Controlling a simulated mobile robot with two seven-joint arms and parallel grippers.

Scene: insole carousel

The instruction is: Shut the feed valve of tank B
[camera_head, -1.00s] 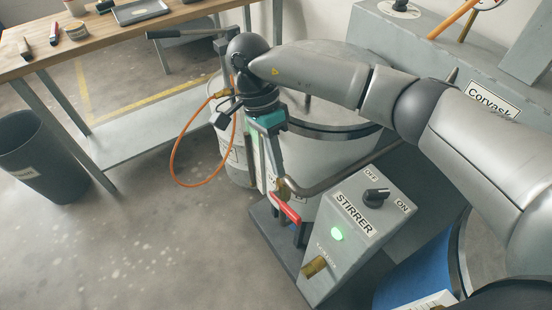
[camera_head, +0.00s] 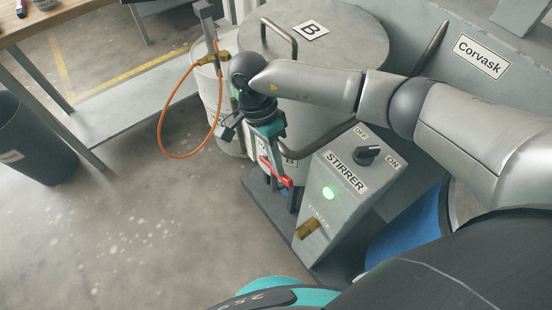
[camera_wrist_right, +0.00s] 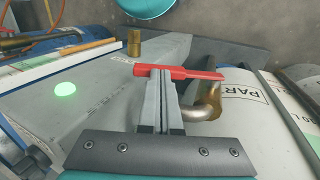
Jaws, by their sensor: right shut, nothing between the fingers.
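Tank B (camera_head: 345,55) is a grey round tank with a lid marked B. A valve with a red lever (camera_head: 278,178) sits low in front of it, beside the stirrer box. In the right wrist view the red lever (camera_wrist_right: 205,74) lies across the picture, its right part above a brass valve body (camera_wrist_right: 207,104) on a bent pipe. My right gripper (camera_head: 274,158) is shut and empty. Its fingertips (camera_wrist_right: 160,78) are right at the lever's left part; whether they touch it I cannot tell. My left gripper is not in view.
The stirrer box (camera_head: 345,185), with a black knob (camera_head: 367,154) and a lit green lamp (camera_head: 329,193), stands close to the right of the lever. An orange hose (camera_head: 160,130) loops at left. A bin (camera_head: 38,145) stands far left.

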